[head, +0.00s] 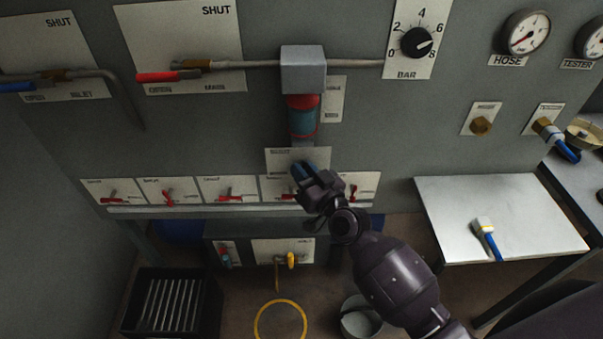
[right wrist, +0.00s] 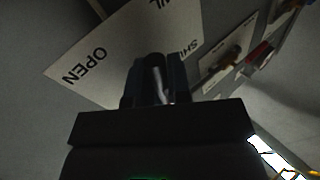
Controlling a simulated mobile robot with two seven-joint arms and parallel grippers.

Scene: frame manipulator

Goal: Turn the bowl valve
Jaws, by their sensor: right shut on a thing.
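The bowl valve's white plate (head: 297,157) is on the grey panel, below the red and blue filter bowl (head: 303,116). My right gripper (head: 306,173) is at this plate and covers the valve handle in the head view. In the right wrist view the plate (right wrist: 118,52) shows the word OPEN and part of a second word. There the fingers of my right gripper (right wrist: 154,82) are shut on the valve handle (right wrist: 163,88), a small grey piece between them. Most of the handle is hidden, so its exact angle is unclear. My left gripper is not in view.
A row of small red-handled valves (head: 230,194) runs left and right of the gripper, above a ledge. A red main lever (head: 168,76) and a pressure knob (head: 416,42) are higher up. A pale side table (head: 500,208) with a blue-handled brush stands right.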

